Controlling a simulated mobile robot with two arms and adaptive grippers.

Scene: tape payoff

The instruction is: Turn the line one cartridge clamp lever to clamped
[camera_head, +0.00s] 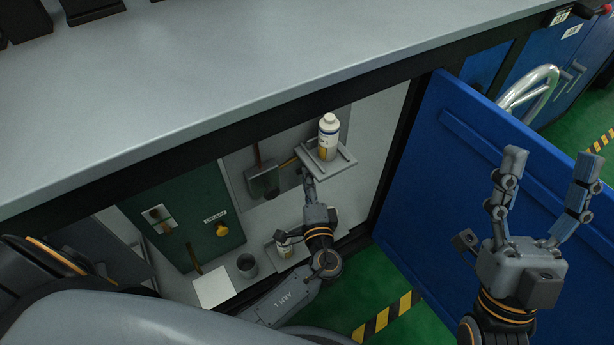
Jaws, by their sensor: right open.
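A white bottle-like cartridge (328,140) with a yellow and dark label stands upright on a small grey shelf (338,168) inside the open cabinet. Left of it is a dark grey box (263,183) with a dark upright bar and an orange strip running toward the shelf. I cannot tell which part is the clamp lever. My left gripper (308,178) is just below the shelf's left side, its fingers pointing up; whether they touch it or are open is unclear. My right gripper (547,170) is open and empty in front of the blue door.
The blue door (425,160) stands open at the right. A dark cup (247,265) and white sheet (213,287) lie lower left. A green panel (180,205) has a yellow knob (221,230).

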